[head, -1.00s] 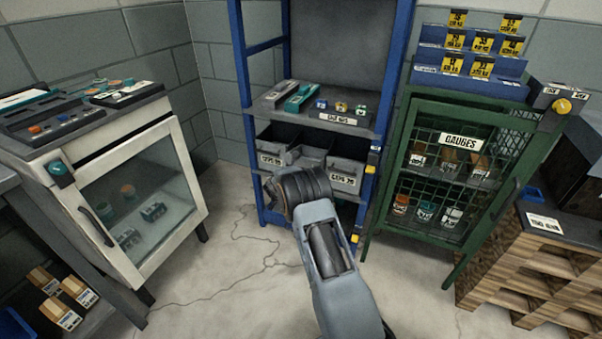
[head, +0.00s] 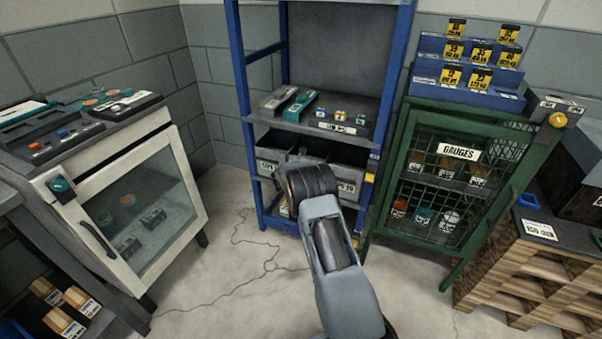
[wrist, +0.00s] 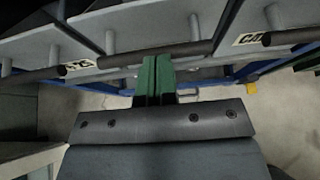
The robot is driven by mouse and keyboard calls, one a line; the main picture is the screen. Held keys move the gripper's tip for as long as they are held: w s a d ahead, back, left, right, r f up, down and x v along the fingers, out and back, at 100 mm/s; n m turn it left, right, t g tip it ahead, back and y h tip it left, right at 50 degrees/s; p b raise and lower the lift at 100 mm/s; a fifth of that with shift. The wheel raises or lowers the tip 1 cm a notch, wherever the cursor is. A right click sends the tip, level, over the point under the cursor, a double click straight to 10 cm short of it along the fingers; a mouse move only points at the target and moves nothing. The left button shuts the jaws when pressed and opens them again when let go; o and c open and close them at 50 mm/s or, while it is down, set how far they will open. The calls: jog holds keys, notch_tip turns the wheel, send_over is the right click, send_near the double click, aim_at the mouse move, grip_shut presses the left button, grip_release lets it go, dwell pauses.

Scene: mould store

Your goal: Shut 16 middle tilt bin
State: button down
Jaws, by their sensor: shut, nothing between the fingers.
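The row of grey tilt bins sits on the blue shelf rack, under the shelf with small tools. The left bin (head: 268,167) and right bin (head: 349,181) show with white labels. The middle bin is mostly hidden behind my wrist in the head view.
The blue rack (head: 243,110) has posts on both sides. A green mesh gauge cabinet (head: 405,160) stands close on the right. A white glass-door cabinet (head: 75,215) stands on the left. Bare floor (head: 225,290) lies in front of the rack.

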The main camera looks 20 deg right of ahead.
jog(key=shift+a, duration=0.15)
dwell(0.3)
jog(key=s+a+f+v, duration=0.1)
jog(key=v, duration=1.2)
jog(key=s+d+f+m+g, duration=0.1)
jog(key=s+f+m+g, duration=0.25)
jog(key=s+m, duration=0.3)
jog(key=s+a+r+m+g+y+p, duration=0.1)
jog(key=s+r+m+g+y+p, duration=0.15)
jog(key=s+r+m+p, duration=0.4)
jog(key=s+a+r+m+y+p, duration=0.2)
jog(key=s+r+p, duration=0.4)
jog(key=r, duration=0.5)
jog(key=s+a+r+m+t+y+p, duration=0.1)
jog(key=s+a+r+m+p, duration=0.4)
jog(key=r, duration=0.7)
jog(key=s+a+r+m+y+p, duration=0.3)
jog(key=s+r+m+p, duration=0.3)
jog(key=s+r, duration=0.3)
notch_tip(320, 180, up, 3)
jog(key=shift+s+a+r+y+p, duration=0.1)
jog(key=shift+s+a+y+p, duration=0.3)
jog(key=shift+p, duration=0.45)
